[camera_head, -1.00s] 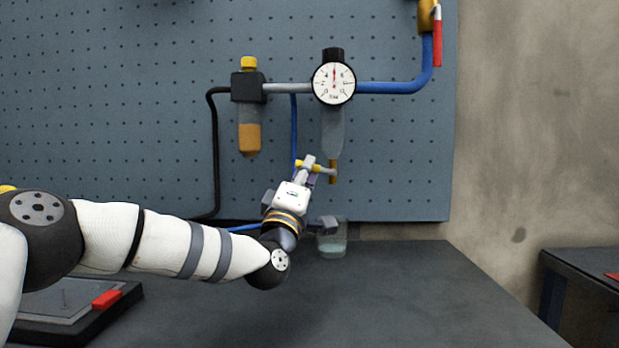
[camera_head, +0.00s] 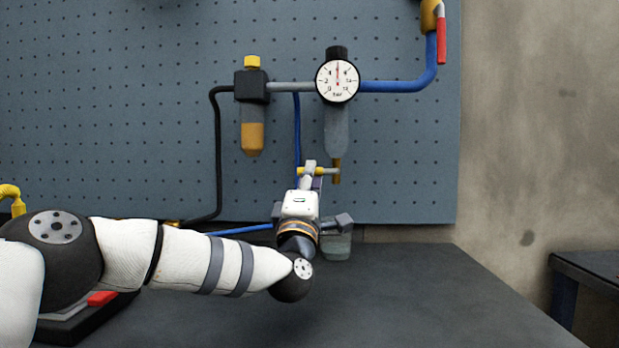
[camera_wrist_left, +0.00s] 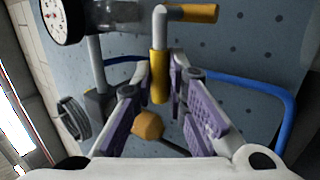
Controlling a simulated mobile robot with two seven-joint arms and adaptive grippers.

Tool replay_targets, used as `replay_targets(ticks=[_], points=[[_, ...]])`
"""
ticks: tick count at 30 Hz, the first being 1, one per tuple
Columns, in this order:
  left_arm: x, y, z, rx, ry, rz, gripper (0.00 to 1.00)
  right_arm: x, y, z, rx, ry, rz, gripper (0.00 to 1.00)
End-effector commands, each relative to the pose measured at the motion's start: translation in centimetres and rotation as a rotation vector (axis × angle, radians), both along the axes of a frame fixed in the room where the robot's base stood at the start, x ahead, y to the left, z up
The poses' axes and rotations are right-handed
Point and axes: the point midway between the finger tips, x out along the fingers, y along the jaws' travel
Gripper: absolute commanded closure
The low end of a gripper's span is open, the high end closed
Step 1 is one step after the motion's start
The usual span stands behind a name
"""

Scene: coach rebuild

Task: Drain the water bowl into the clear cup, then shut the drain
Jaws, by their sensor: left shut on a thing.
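The clear water bowl (camera_head: 336,130) hangs below the pressure gauge (camera_head: 337,81), with a brass drain outlet (camera_head: 337,172) at its foot. My left gripper (camera_head: 312,178) is in front of the board beside this outlet. In the left wrist view its purple-padded fingers (camera_wrist_left: 160,82) are shut on the yellow drain handle (camera_wrist_left: 158,72). The clear cup (camera_head: 338,246) stands on the bench below the outlet, with pale liquid in it. Part of my gripper hides its upper left. I cannot tell its exact level or whether water is flowing. My right gripper is not in view.
An amber bowl (camera_head: 252,137) hangs left of the water bowl. A black hose (camera_head: 217,160) and blue hoses run near my gripper. A red-handled valve (camera_head: 441,34) is at the upper right. The bench (camera_head: 430,300) is clear at the front right.

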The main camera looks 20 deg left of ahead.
Motion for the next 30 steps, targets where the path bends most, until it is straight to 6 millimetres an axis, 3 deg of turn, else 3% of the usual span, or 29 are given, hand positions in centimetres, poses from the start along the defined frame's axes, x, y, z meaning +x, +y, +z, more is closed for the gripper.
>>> replay_targets(ticks=[1,2,3,5,13,17,21,30], points=[[0.0,-0.1,0.1,-0.002,-0.001,-0.003,1.0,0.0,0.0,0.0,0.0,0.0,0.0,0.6],[0.0,-0.1,0.1,-0.002,-0.001,-0.003,0.85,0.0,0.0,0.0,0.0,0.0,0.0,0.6],[0.0,-0.1,0.1,-0.002,-0.001,-0.003,0.76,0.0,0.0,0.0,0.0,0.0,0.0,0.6],[0.0,-0.1,0.1,-0.001,-0.001,-0.002,0.66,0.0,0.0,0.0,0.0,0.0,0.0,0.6],[0.0,0.0,0.0,0.0,0.0,-0.001,0.66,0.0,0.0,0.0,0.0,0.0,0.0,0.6],[-1.1,-0.3,-0.9,0.0,0.002,-0.004,0.66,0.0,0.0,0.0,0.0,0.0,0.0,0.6],[-4.4,-0.9,-3.0,-0.002,0.004,-0.007,0.66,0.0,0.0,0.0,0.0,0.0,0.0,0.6],[-13.0,-2.4,-2.7,-0.002,0.001,-0.004,0.66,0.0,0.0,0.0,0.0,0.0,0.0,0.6]])
